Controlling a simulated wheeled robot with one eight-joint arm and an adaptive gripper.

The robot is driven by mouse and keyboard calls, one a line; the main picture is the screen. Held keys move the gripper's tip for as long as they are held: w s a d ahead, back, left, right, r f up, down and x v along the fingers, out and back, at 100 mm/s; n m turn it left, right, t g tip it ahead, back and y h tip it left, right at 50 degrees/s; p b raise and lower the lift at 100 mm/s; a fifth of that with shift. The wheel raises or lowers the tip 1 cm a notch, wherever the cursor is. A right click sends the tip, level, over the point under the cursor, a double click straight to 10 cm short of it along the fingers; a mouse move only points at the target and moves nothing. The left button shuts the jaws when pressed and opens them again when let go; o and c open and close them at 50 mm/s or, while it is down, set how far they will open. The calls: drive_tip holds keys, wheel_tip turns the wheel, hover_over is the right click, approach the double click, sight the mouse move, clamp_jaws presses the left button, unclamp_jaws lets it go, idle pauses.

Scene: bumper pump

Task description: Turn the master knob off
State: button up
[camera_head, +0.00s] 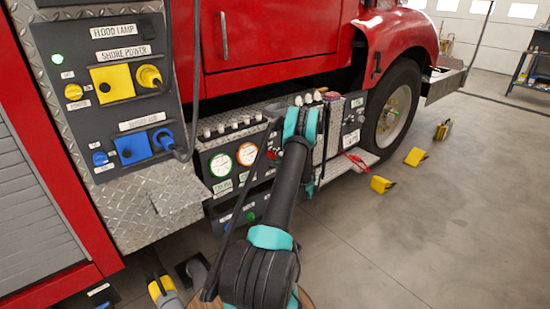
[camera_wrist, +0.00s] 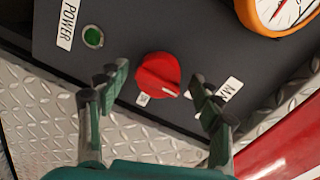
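In the wrist view a round red knob (camera_wrist: 158,74) with a white pointer mark sits on a dark panel (camera_wrist: 190,30). A white label beside it is partly cut off and starts with "M". My gripper (camera_wrist: 159,80) is open, with one finger at each side of the knob and a visible gap to it on both sides. Whether the fingertips are level with the knob in depth is unclear. In the head view my arm reaches to the truck's lower pump panel (camera_head: 222,172) and hides part of it; I cannot make out the fingertips there.
A green indicator (camera_wrist: 93,37) beside a "POWER" label and an orange-rimmed gauge (camera_wrist: 285,12) share the panel. Diamond-plate metal (camera_wrist: 40,110) borders it.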

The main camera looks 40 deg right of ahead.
drive_tip(key=s, duration=1.2)
drive_tip(key=shift+d+r, duration=0.45)
